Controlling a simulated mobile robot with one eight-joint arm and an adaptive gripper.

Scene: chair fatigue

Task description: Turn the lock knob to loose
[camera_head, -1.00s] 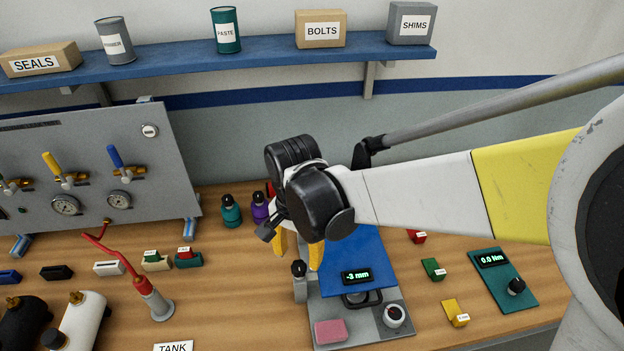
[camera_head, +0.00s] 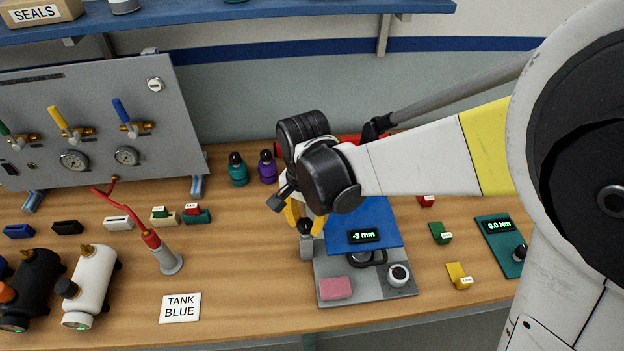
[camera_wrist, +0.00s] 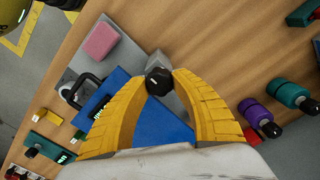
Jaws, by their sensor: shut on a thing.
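The lock knob is a black knob (camera_head: 306,227) on a grey post (camera_head: 307,246) at the left edge of the blue plate (camera_head: 358,218). In the wrist view the knob (camera_wrist: 159,82) sits between the yellow fingertips of my gripper (camera_wrist: 160,80). My gripper (camera_head: 305,222) comes down over the knob in the head view and is shut on it. My wrist hides part of the blue plate. The display (camera_head: 364,236) on the plate reads -3 mm.
A teal bottle (camera_head: 238,170) and a purple bottle (camera_head: 267,168) stand behind left. A teal panel (camera_head: 500,246) reading 0.0 Nm lies right.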

